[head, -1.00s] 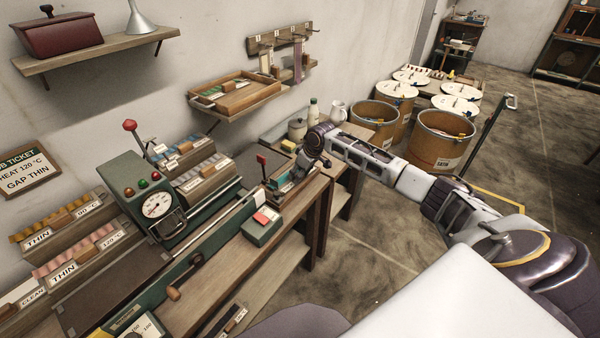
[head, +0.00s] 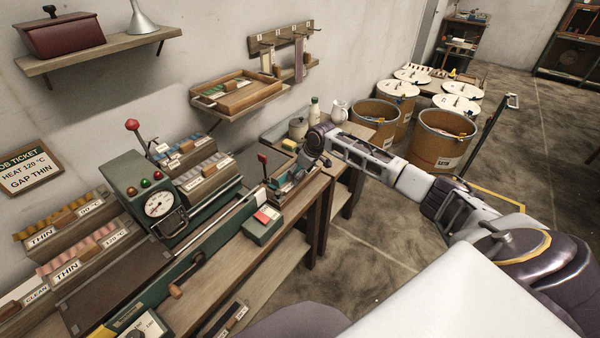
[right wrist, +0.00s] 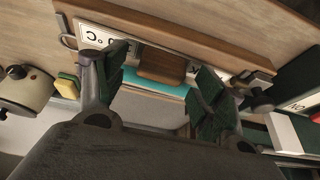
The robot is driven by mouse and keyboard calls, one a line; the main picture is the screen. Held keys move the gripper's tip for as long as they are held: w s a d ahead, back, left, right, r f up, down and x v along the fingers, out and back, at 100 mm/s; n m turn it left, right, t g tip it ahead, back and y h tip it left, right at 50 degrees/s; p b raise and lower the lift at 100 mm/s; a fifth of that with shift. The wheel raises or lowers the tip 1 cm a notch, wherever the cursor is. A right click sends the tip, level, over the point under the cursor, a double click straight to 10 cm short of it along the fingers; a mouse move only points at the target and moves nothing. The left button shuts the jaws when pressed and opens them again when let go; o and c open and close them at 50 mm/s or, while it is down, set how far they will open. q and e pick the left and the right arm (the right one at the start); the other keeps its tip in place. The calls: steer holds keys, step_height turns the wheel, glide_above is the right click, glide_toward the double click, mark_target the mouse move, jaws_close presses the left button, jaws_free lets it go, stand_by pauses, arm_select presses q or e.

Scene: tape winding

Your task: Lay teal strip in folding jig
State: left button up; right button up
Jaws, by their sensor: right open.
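My right gripper (head: 309,166) is low over the right end of the workbench, at the small jig (head: 291,187) with a red-knobbed lever (head: 263,160). In the right wrist view the gripper (right wrist: 160,88) is open, with its two dark green-padded fingers apart. Between the fingers, beyond the tips, a teal strip (right wrist: 154,83) shows against a wooden holder (right wrist: 215,58) with a brown block (right wrist: 162,65) and a white "°C" label. No grip on the strip is seen. In the head view the strip cannot be made out clearly. My left gripper is out of view.
A green heater with a round gauge (head: 158,204) and labelled wooden holders (head: 82,255) stand on the bench at left. A red-and-white-topped green box (head: 263,225) is in front of the jig. A yellow sponge (head: 290,144) and jars lie behind it. Drums (head: 447,140) stand right.

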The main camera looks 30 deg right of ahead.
steer(key=v, duration=1.2)
stand_by(0.3)
stand_by(0.7)
